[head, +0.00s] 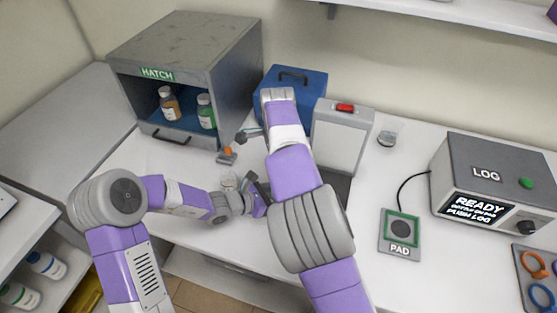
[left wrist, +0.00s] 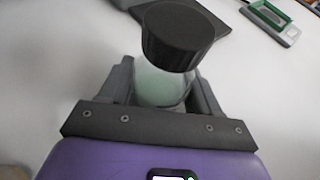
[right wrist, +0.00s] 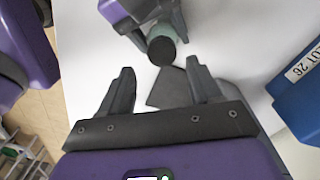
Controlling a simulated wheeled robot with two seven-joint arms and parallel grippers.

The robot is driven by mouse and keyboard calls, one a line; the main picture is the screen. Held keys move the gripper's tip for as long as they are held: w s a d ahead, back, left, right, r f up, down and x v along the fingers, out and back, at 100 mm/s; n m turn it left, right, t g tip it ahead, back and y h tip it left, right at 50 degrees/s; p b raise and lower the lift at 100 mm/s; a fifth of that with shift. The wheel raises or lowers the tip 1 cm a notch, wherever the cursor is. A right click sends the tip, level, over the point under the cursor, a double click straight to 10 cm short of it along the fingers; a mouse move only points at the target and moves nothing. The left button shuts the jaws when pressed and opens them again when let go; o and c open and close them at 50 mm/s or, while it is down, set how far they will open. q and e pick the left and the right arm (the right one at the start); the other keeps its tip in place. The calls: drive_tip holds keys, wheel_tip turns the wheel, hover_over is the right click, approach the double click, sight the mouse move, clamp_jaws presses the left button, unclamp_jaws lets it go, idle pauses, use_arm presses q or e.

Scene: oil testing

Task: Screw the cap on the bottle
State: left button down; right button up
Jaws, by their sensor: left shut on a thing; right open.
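A clear bottle (left wrist: 165,88) with pale green contents is between the fingers of my left gripper (left wrist: 162,82), which is shut on it. A black ribbed cap (left wrist: 180,38) is at the bottle's mouth; I cannot tell whether it is threaded on. In the right wrist view the cap's dark round top (right wrist: 162,51) and the bottle's greenish side (right wrist: 158,31) show at my left gripper. My right gripper (right wrist: 160,68) is open and empty, its fingers apart and pointing toward the cap without touching it. In the head view my right arm hides the bottle.
The hatch cabinet (head: 225,60) holds two bottles at the back left. A blue box (head: 310,85) and a white panel with a red top (head: 340,140) stand behind my right arm.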

drive_tip(key=n, duration=0.6)
drive_tip(key=shift+r, duration=0.25)
drive_tip(key=n, duration=0.6)
drive_tip(key=shift+r, duration=0.3)
drive_tip(key=n, duration=0.6)
drive_tip(key=shift+r, duration=0.35)
drive_tip(key=n, duration=0.5)
drive_tip(key=r+n, duration=0.1)
drive_tip(key=n, duration=0.1)
drive_tip(key=shift+f, duration=0.15)
wheel_tip(320, 180, down, 8)
drive_tip(key=shift+r, duration=0.1)
